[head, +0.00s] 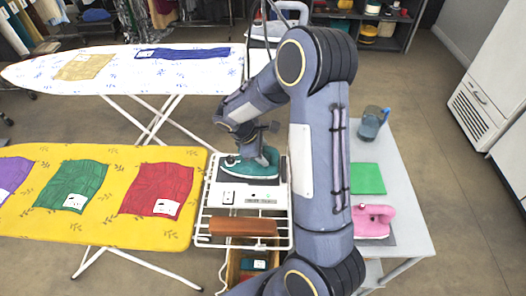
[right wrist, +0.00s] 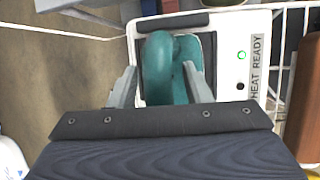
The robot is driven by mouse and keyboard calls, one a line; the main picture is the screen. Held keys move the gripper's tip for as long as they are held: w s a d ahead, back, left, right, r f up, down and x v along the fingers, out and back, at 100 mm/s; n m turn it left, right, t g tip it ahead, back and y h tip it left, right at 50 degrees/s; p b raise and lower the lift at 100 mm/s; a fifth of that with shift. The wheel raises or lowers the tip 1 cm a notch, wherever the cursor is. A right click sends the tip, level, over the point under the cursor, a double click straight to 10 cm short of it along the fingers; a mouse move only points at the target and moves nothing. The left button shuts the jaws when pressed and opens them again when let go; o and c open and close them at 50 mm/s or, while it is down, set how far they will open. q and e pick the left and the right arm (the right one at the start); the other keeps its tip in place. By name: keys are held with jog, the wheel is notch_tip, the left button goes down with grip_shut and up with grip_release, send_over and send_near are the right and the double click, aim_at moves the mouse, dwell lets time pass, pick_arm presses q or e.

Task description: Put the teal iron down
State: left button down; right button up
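The teal iron (head: 250,165) sits upright on the pale iron rest (head: 270,192) at the back of a white wire rack. My right gripper (head: 247,151) is over it, reaching down from above. In the right wrist view the iron's teal handle (right wrist: 158,70) is between the two fingers of my right gripper (right wrist: 161,75). A gap shows on the handle's right side, so the fingers look open around it. The rest (right wrist: 233,30) carries a "HEAT READY" label and a lit green light. My left gripper is not in view.
A brown block (head: 243,227) lies on the wire rack (head: 218,202). A yellow ironing board (head: 105,225) with coloured cloths is at left, a white one (head: 120,75) behind. A grey side table (head: 408,215) holds a pink iron (head: 372,221), green cloth (head: 367,178) and jug (head: 371,123).

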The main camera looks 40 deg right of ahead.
aim_at(249, 166)
jog(key=shift+r, duration=0.25)
jog(key=v, duration=1.1)
jog(key=s+a+r+m+t+y, duration=0.2)
jog(key=s+a+m+t+y, duration=0.1)
jog(key=s, duration=0.7)
jog(key=s+a+r+m+t+y, duration=0.3)
jog(key=s+a+m+y, duration=0.2)
jog(key=s+a+m, duration=0.3)
jog(key=s, duration=0.2)
jog(key=shift+s+t+y, duration=0.25)
jog(key=shift+t+y, duration=0.05)
jog(key=shift+t, duration=0.1)
